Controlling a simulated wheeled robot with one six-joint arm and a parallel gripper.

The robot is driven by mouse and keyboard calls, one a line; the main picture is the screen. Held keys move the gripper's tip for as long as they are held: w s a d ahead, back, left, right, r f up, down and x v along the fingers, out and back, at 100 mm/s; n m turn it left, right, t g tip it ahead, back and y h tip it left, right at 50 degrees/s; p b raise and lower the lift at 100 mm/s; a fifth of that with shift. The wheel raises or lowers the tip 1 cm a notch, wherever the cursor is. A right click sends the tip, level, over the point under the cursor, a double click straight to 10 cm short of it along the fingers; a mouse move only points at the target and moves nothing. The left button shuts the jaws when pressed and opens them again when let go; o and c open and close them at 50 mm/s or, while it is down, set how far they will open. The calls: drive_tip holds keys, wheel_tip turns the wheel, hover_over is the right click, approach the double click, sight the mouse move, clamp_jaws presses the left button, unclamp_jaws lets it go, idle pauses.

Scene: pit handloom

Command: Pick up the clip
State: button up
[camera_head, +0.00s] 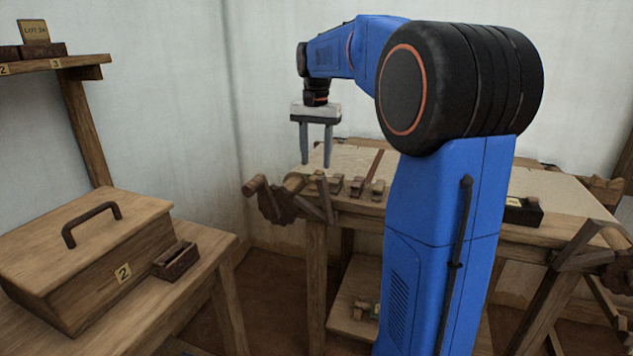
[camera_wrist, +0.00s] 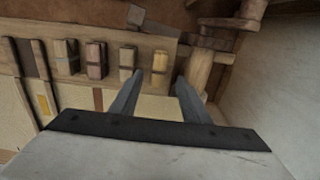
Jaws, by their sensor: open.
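Several small wooden clips sit in a row along the near edge of the loom's cloth. In the head view the row runs from the leftmost clip (camera_head: 321,186) to the rightmost clip (camera_head: 377,190). In the wrist view a paler, yellowish clip (camera_wrist: 160,66) shows between my fingertips in the picture, with a tan clip (camera_wrist: 127,62) and darker clips (camera_wrist: 96,60) beside it. My gripper (camera_head: 316,164) is open and empty, pointing down above the loom's left end. Its two fingers also show in the wrist view (camera_wrist: 160,76). It appears apart from the clips.
The wooden loom frame (camera_head: 315,265) has protruding end beams (camera_head: 270,200) at its left corner. A dark box (camera_head: 523,211) sits on its right part. A table at left carries a lidded wooden chest (camera_head: 85,250) and a small open box (camera_head: 175,261). A shelf (camera_head: 60,63) hangs above.

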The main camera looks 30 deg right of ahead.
sight(316, 175)
drive_tip(key=shift+s+f, duration=0.15)
drive_tip(key=shift+f, duration=1.95)
clamp_jaws()
drive_tip(key=shift+r, duration=0.1)
